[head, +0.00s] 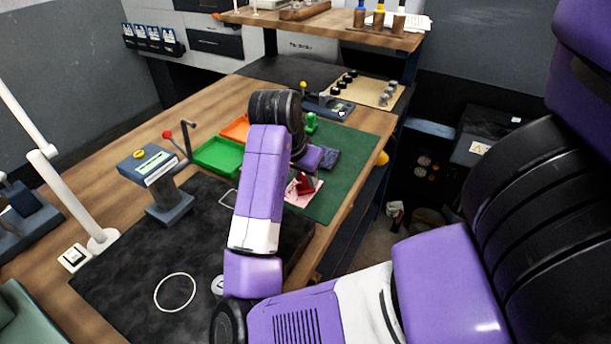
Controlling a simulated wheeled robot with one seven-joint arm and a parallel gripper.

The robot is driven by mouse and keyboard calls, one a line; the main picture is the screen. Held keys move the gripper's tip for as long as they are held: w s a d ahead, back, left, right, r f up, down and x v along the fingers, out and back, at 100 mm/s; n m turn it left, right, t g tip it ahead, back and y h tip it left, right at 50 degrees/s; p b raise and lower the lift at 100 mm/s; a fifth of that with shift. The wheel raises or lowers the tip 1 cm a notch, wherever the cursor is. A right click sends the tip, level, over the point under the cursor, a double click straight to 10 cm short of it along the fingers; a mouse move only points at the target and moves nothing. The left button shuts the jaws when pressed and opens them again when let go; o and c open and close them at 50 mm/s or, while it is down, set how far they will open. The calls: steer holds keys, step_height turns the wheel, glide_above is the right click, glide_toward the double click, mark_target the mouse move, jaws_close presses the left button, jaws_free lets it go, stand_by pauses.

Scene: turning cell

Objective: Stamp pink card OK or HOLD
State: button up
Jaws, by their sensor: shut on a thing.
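The pink card (294,198) lies on the green mat (345,180), in front of my gripper. My gripper (304,176) points down over the card, and its fingers are largely hidden by my wrist. It is shut on the red stamp (306,187), which is at the card; I cannot tell whether the stamp touches it. A green stamp (311,122) stands upright on the mat, behind my wrist.
A green tray (218,156) and an orange tray (236,130) are left of my wrist. A grey device with a red-knobbed lever (168,190) stands farther left. A tan board with black knobs (372,90) lies behind the mat. The mat's right side is clear.

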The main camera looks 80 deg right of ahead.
step_height(320, 180, up, 7)
steer(key=p, duration=0.6)
steer(key=shift+p, duration=0.3)
steer(key=shift+d, duration=0.1)
stand_by(0.8)
